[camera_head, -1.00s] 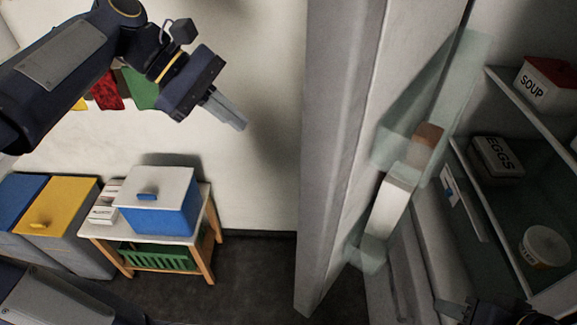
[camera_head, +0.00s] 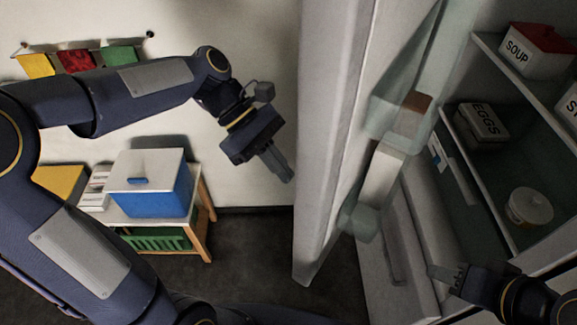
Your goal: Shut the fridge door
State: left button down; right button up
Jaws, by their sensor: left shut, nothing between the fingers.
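The fridge door (camera_head: 329,130) stands open in the middle of the head view, seen nearly edge-on, with clear shelves on its inner side. The open fridge interior (camera_head: 490,175) is to its right. My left gripper (camera_head: 283,172) is shut and empty, just left of the door's outer side, with a small gap apparent between them. My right gripper (camera_head: 440,272) is at the lower right, in front of the fridge's lower part; I cannot tell whether its fingers are apart.
Fridge shelves hold a soup box (camera_head: 535,52), an egg box (camera_head: 482,127) and a round tub (camera_head: 529,207). A door shelf holds a carton (camera_head: 382,172). At left, a small table (camera_head: 205,215) carries a blue box with a white lid (camera_head: 150,185). Dark floor is clear between table and door.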

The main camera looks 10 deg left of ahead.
pick_arm(q)
jog(key=shift+s+d, duration=0.25)
jog(key=shift+d, duration=0.6)
pick_arm(e)
jog(key=shift+r, duration=0.25)
pick_arm(q)
jog(key=shift+d, duration=0.15)
